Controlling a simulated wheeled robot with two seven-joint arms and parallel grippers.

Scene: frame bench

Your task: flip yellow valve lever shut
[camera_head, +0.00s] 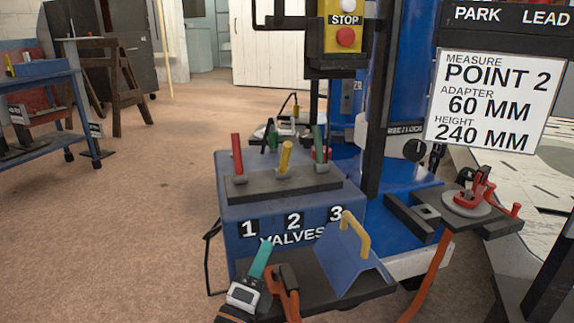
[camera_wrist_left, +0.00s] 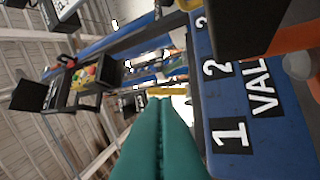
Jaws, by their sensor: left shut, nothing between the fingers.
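The yellow valve lever (camera_head: 285,158) stands nearly upright, leaning slightly right, on a dark plate over the blue valve box (camera_head: 232,195), behind number 2. A red lever (camera_head: 237,155) stands to its left and a green lever (camera_head: 318,143) to its right. My left gripper (camera_head: 265,246) has teal fingers, shut and empty, in front of the box, below and apart from the yellow lever. In the left wrist view the shut fingers (camera_wrist_left: 158,103) point past the box face; a yellow bar (camera_wrist_left: 168,91) beyond their tips looks like the lever. My right gripper is not in view.
A blue holder with a yellow handle (camera_head: 356,237) stands on a dark shelf (camera_head: 335,297) in front of the box. A red clamp (camera_head: 285,282) is close beside my left gripper. A black post (camera_head: 377,130) rises behind. Open floor lies left.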

